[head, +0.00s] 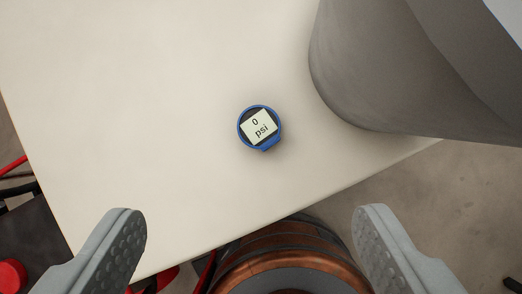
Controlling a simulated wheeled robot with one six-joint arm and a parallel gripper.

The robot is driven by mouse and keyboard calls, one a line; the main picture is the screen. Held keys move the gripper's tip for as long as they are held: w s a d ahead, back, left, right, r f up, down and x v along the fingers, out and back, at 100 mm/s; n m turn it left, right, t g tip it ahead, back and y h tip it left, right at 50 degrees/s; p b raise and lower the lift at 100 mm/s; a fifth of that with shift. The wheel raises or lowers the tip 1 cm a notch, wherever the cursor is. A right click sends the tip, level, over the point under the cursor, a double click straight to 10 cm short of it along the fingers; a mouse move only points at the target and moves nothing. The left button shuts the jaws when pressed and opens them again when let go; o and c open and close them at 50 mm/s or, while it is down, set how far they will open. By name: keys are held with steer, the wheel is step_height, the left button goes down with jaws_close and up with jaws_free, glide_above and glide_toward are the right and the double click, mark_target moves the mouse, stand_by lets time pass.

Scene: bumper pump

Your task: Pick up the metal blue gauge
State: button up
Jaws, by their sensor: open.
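The blue gauge (269,143) lies on the pale tabletop (140,90) near the middle of the head view. It is small and round, with a blue rim and a tilted square face that reads "0 psi". My gripper (250,235) is open, with its two grey fingers at the lower left and lower right of the picture. The gauge is above the gap between the fingertips in the picture and apart from both.
A large grey rounded body (390,75) fills the upper right, close to the gauge. A copper-coloured round thing (295,270) is below the table's front edge. Red and black items (12,275) show at the lower left. The tabletop left of the gauge is clear.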

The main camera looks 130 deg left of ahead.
steer(key=w+f+g, duration=0.5)
steer(key=w+f, duration=0.1)
glide_toward(259, 124)
steer(key=shift+m, duration=0.3)
step_height(259, 124, down, 5)
steer(key=shift+s+a+f, duration=0.1)
steer(key=shift+s+a, duration=0.05)
steer(key=shift+f, duration=2.55)
steer(key=shift+c, duration=0.4)
steer(key=c, duration=1.1)
